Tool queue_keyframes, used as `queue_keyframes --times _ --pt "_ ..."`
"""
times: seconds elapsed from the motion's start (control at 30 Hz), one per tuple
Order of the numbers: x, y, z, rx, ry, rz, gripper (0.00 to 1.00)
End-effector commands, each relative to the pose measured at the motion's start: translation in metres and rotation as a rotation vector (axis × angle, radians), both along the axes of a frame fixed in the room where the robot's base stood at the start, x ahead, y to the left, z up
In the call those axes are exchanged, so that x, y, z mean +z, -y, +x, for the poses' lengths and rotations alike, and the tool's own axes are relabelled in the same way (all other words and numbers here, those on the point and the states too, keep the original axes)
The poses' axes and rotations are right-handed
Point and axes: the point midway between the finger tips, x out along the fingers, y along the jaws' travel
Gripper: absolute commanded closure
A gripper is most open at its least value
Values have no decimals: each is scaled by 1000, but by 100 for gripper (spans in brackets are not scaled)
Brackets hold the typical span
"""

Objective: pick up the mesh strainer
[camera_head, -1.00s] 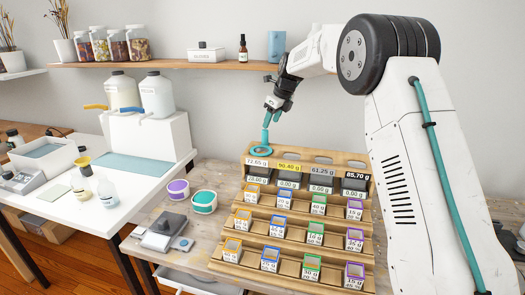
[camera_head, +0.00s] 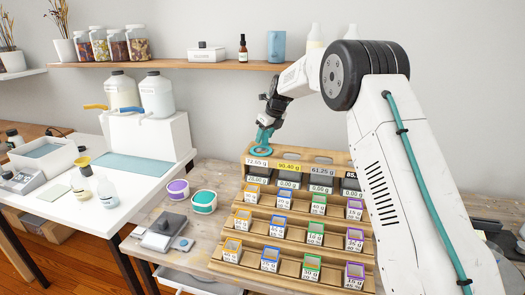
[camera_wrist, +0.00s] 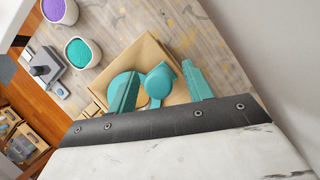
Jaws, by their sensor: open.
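The mesh strainer is a teal piece with a round ring (camera_head: 262,150) on the top step of the wooden rack, at its left end. In the wrist view a rounded teal part of it (camera_wrist: 160,80) stands between my two teal fingers, with a gap on the right side. A flat teal disc shows behind the left finger. My gripper (camera_head: 264,134) is open and points down around the strainer's upper part. It also shows in the wrist view (camera_wrist: 163,92). The mesh itself cannot be made out, and contact with the fingers cannot be told.
The wooden rack (camera_head: 228,268) carries several labelled small cups on its steps. The wall shelf (camera_head: 170,65) runs behind my arm.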

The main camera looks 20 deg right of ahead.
Motion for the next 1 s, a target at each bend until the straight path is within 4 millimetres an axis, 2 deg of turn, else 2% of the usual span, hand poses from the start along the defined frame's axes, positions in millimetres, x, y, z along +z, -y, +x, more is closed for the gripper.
queue_keyframes --times 0.03,0.2,0.23,0.63,0.93,1.0 --pt "0 0 0 0 0 0 50" --pt "0 0 0 0 -1 -1 97" --pt "0 0 0 0 -1 -1 100" --pt "5 1 0 1 2 -1 100" --pt "36 1 0 -1 3 0 100" --pt "37 0 -9 -1 -2 0 100"
